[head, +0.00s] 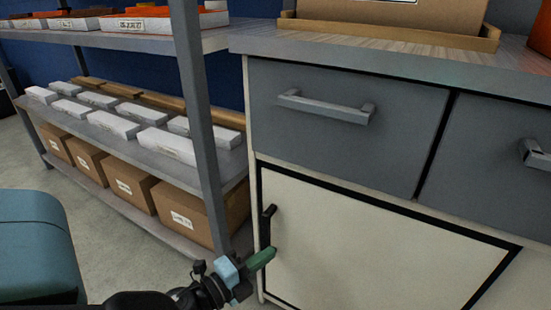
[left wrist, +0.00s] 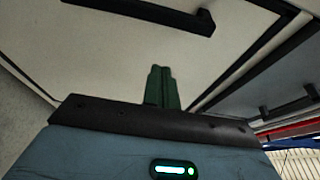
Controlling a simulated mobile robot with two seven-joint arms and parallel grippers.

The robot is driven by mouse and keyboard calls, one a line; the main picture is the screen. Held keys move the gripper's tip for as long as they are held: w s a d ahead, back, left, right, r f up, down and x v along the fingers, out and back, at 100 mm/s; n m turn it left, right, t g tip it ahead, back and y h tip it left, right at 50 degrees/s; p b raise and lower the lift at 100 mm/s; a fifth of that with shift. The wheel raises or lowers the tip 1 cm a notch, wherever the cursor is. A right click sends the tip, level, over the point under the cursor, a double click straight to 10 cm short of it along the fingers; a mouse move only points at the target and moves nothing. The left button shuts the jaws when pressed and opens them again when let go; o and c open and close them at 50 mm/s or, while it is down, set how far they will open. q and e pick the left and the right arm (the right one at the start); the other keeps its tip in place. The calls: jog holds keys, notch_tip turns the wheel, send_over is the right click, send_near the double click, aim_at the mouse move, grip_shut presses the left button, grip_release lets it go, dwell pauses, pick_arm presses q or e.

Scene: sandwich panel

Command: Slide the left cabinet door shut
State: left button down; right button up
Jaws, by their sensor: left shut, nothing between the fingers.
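The cream cabinet door (head: 365,245) is below the grey drawers, with a dark band along its top and left edges. A black vertical handle (head: 267,225) is near its left edge. My left gripper (head: 262,258) has its green fingers shut and empty, just below the handle in the picture, in front of the door's left edge. In the left wrist view the closed fingers (left wrist: 162,85) point at a pale panel (left wrist: 130,55), with a black handle (left wrist: 150,10) beyond them. I cannot tell if the fingertips touch the door. My right gripper is not in view.
A grey drawer with a bar handle (head: 327,107) is above the door, under the countertop (head: 390,55). A shelf rack with a grey post (head: 200,120) stands close at the left, holding white boxes and cardboard boxes (head: 125,185). Bare floor (head: 105,235) shows at lower left.

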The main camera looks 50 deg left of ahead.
pick_arm(q)
jog(key=s, duration=0.5)
jog(key=shift+s, duration=0.4)
